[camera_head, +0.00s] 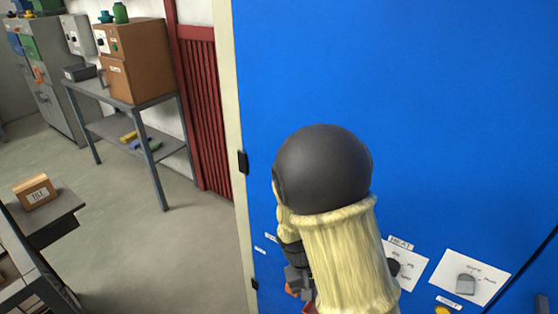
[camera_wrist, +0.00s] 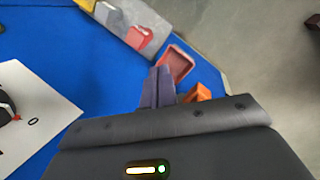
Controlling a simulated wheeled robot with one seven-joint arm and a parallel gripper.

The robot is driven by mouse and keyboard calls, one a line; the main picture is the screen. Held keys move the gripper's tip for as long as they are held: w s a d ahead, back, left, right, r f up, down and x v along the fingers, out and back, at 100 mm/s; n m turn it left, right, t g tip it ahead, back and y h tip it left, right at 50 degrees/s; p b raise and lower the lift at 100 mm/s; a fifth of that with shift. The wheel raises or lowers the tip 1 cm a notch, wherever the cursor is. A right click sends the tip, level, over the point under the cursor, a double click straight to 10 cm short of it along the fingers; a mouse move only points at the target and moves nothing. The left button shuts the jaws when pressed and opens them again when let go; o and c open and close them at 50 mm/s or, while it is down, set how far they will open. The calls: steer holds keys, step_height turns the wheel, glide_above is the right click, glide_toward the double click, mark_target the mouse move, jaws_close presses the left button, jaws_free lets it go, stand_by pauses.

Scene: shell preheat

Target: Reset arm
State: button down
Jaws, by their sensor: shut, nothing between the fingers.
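My gripper (camera_head: 297,282) is low in the middle of the head view, in front of the large blue panel (camera_head: 440,110). My dark and cream arm hides part of the panel. In the wrist view my gripper's fingers (camera_wrist: 160,84) are together with nothing held between them. A red, tray-like piece (camera_wrist: 176,64) and an orange piece (camera_wrist: 196,93) show close beside the fingers; I cannot tell whether they touch them.
White cards with a HEAT label (camera_head: 400,243) and a grey knob (camera_head: 466,284) are on the panel, right of my arm. A labelled box (camera_head: 35,191) stands at left. Open floor (camera_head: 150,240) lies between.

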steer(key=s+d+r+m+t+y+p, duration=0.1)
steer(key=s+d+r+t+p, duration=0.1)
steer(key=r+p, duration=0.4)
steer(key=s+d+r+m+t+y+p, duration=0.1)
steer(key=r+p, duration=0.5)
steer(key=r, duration=0.9)
steer(key=d+y, duration=0.1)
steer(key=d, duration=0.1)
steer(key=shift+s+d+r+t+y, duration=0.3)
steer(key=shift+s+d+r+t, duration=0.05)
steer(key=shift+s+r+t, duration=0.05)
